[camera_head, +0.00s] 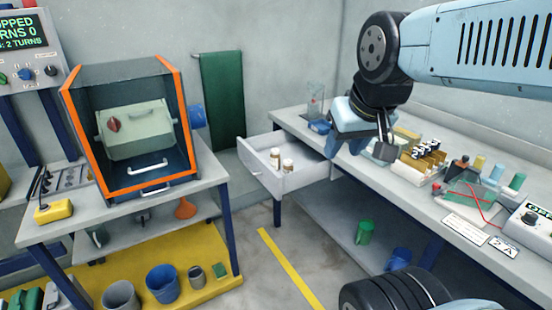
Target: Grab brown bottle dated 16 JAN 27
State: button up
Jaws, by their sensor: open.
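Two small bottles with pale caps stand in the open drawer under the right bench: one bottle (275,156) at the back and another bottle (288,165) a little nearer and to the right. They look brownish with light labels, but any date is too small to read. The drawer (262,175) is pulled out and grey-white. My gripper (358,149) is open, pointing down over the front edge of the right bench, to the right of the drawer and apart from the bottles. I see nothing between its fingers. My arm hides part of the bench behind it.
The right bench (390,186) holds a brown rack (422,157) with black-and-white tags, a clear beaker (315,102) and a board with red wires (468,196). An orange-framed cabinet (170,175) stands on the left bench. Floor between the benches is open, with a yellow line (290,270).

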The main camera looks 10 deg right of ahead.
aim_at(275, 158)
jog(key=u, duration=0.1)
jog(key=i, duration=1)
jog(key=z, duration=0.1)
